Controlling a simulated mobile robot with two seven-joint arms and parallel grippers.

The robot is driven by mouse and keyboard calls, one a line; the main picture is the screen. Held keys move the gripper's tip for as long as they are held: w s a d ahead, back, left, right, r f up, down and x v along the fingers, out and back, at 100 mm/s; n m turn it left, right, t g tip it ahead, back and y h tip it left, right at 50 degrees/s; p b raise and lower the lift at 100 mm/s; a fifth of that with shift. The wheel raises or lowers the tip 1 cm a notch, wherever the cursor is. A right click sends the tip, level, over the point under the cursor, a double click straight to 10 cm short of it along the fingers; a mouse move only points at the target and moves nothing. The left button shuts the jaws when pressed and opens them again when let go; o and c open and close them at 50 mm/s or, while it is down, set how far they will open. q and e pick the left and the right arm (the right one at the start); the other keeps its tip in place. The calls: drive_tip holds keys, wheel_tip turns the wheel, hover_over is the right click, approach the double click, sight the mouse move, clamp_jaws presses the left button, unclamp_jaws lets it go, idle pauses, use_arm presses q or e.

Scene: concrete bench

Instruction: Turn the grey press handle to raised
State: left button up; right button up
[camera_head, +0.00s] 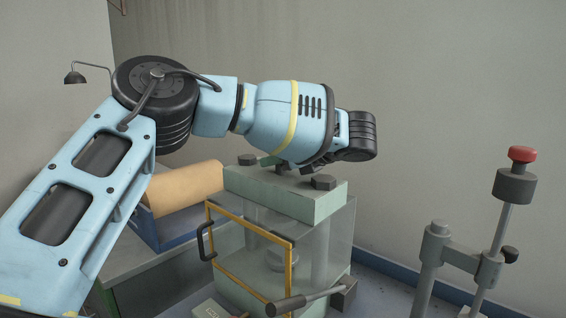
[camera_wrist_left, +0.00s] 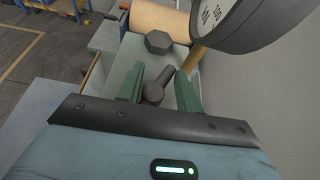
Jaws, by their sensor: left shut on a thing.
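The press (camera_head: 305,204) stands at centre, with a pale green top block, dark bolts and a clear chamber below. My left gripper (camera_wrist_left: 161,88) is over the top block, its green fingers pointing down on either side of a grey press handle (camera_wrist_left: 165,78), a short bar with a round end. It is shut on this handle. My right gripper is not in view.
A yellow-framed door (camera_head: 292,265) with a black pull is on the press front. A grey lever (camera_head: 300,301) sticks out low in front. A red-knobbed stand (camera_head: 515,186) is at right. A tan roll (camera_head: 188,187) lies in a blue tray at left. A dial gauge (camera_wrist_left: 222,18) is near the gripper.

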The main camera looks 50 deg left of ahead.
use_arm(q)
drive_tip(key=shift+s+a+f+g, duration=0.15)
drive_tip(key=shift+s+f+g, duration=0.15)
drive_tip(key=shift+f+g, duration=0.35)
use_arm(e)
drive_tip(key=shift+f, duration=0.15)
use_arm(q)
drive_tip(key=shift+n, duration=0.3)
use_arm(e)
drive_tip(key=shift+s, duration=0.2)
use_arm(q)
drive_tip(key=o, duration=0.8)
drive_tip(key=shift+s, duration=0.15)
drive_tip(key=shift+c, duration=0.2)
drive_tip(key=o, duration=0.5)
drive_tip(key=shift+s+r, duration=0.2)
drive_tip(key=shift+c, duration=0.2)
drive_tip(key=o, duration=0.7)
drive_tip(key=shift+r, duration=0.15)
drive_tip(key=shift+w, duration=0.1)
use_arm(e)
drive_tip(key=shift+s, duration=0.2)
use_arm(q)
drive_tip(key=shift+a+r, duration=0.1)
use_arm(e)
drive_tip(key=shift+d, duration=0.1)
